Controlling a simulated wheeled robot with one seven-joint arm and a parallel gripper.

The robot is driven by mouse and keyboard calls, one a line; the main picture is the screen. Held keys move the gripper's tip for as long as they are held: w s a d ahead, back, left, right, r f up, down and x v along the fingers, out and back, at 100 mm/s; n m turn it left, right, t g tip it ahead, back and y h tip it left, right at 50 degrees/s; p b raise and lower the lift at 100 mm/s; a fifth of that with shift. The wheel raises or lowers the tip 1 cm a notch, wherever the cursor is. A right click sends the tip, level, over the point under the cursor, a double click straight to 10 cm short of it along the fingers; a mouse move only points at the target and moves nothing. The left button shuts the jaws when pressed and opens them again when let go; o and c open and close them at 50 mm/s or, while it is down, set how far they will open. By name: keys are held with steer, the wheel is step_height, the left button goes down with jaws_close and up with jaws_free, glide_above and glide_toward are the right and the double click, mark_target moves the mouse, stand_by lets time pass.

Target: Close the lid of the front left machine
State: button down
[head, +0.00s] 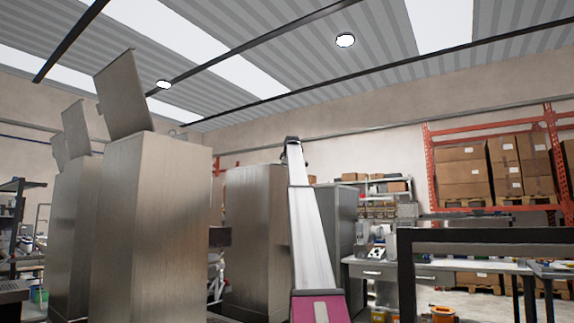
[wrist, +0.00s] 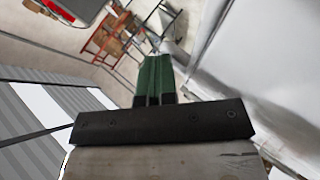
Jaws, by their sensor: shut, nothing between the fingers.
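The front left machine (head: 150,230) is a tall brushed-metal cabinet at the left of the head view. Its lid (head: 123,95) stands raised and tilted above the cabinet top. My gripper (wrist: 153,68) shows in the wrist view as a dark bar with green fingers, which are together and empty. A smooth grey metal surface (wrist: 245,50) fills the right of that view, apart from the fingers; I cannot tell which machine it belongs to. In the head view my arm reaches up right of the machine, and the gripper cannot be made out at its far end.
Behind the front left machine stand more metal cabinets (head: 70,225) with raised lids (head: 75,130). Another cabinet (head: 252,230) without a visible raised lid stands near my arm. A workbench (head: 400,272) and an orange rack with boxes (head: 465,170) are at the right.

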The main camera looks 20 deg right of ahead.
steer(key=shift+f, duration=0.4)
steer(key=shift+s, duration=0.15)
steer(key=v, duration=1.1)
steer(key=shift+w+r, duration=0.2)
steer(key=shift+r, duration=0.15)
